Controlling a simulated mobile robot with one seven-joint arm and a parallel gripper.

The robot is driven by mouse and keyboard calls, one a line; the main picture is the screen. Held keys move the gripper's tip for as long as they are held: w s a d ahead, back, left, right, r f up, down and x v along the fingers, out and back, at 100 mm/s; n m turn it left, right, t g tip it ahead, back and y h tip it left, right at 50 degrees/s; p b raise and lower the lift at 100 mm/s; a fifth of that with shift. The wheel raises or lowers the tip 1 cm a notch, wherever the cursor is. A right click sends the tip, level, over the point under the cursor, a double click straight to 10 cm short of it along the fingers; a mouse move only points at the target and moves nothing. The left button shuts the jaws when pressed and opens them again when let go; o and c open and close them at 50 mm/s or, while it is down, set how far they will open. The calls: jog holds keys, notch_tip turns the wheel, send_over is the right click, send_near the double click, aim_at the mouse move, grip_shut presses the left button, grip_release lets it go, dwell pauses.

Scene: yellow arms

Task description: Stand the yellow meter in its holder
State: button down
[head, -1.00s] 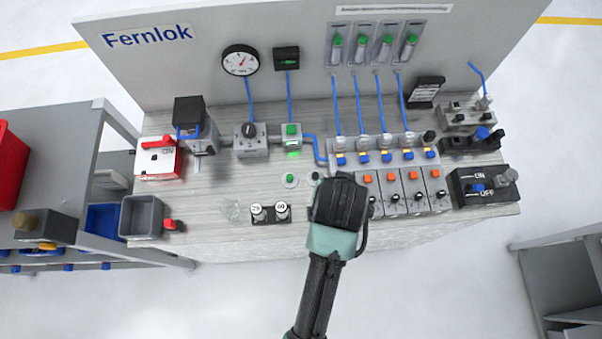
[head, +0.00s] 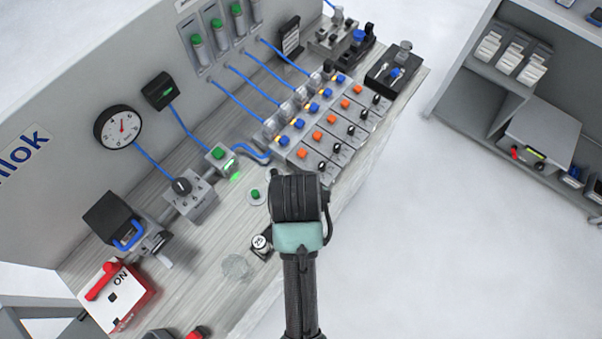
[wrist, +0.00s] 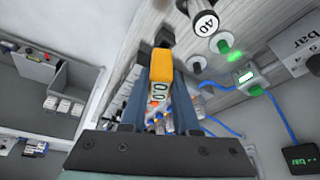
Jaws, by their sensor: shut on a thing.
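The yellow meter (wrist: 161,80) shows in the wrist view, with a grey face reading 0.0 and a dark end pointing away from me. My gripper (wrist: 168,95) is shut on it, one finger on each side. In the head view my gripper (head: 297,185) is over the bench's front edge, and the meter is hidden behind it. I cannot single out the meter's holder for certain. A black upright piece with pale lines (head: 291,38) stands at the back of the bench, beyond the valve row.
The grey bench (head: 215,262) carries a valve row (head: 320,135), a green button (head: 255,195) and a black-and-white weight (head: 261,243) close to my gripper. A grey shelf unit (head: 470,85) with white blocks (head: 530,68) stands at right. Open floor lies between.

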jog(key=shift+w+r+m+p, duration=0.3)
jog(key=shift+w+m+p, duration=0.1)
jog(key=shift+m+p, duration=0.35)
jog(key=m+p, duration=0.1)
jog(key=w+h+p, duration=0.1)
jog(key=p, duration=0.1)
jog(key=m+p, duration=0.1)
jog(key=p, duration=0.1)
jog(key=shift+w+a+r+m+g, duration=0.15)
jog(key=shift+a+r+m+g, duration=0.1)
jog(key=shift+r+m+g, duration=0.1)
jog(key=shift+m+h, duration=0.6)
jog(key=shift+m, duration=0.1)
jog(key=f+b, duration=0.2)
jog(key=f, duration=0.3)
jog(key=shift+w, duration=0.2)
jog(key=shift+f+b, duration=0.5)
jog(key=shift+f+b, duration=0.55)
jog(key=shift+f, duration=0.55)
jog(key=c, duration=0.6)
grip_release()
